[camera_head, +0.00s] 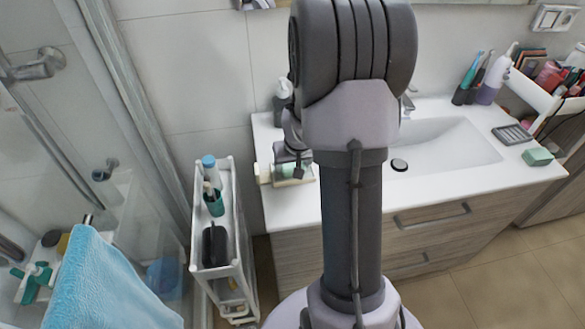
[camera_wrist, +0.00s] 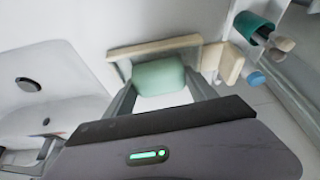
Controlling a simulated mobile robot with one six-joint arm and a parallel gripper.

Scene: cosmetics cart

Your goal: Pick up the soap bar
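A mint-green soap bar (camera_wrist: 158,76) lies between my gripper's two fingers in the wrist view. My gripper (camera_wrist: 160,82) has its fingers wide apart, one along each side of the bar. I cannot tell whether they touch it. A pale wooden strip (camera_wrist: 155,47) lies just beyond the bar. In the head view my gripper (camera_head: 293,168) is low over the counter's left front corner, and my arm hides part of that area. Another green bar (camera_head: 537,157) lies on the counter's right side, beside a grey ridged dish (camera_head: 512,134).
The white counter (camera_head: 450,193) has a sink (camera_head: 440,145) behind my arm. A dark pump bottle (camera_head: 282,98) stands behind my gripper. A narrow white cart (camera_head: 196,225) stands left of the counter, holding a teal cup (camera_head: 214,207). Toothbrush holders (camera_head: 468,85) stand at the back right.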

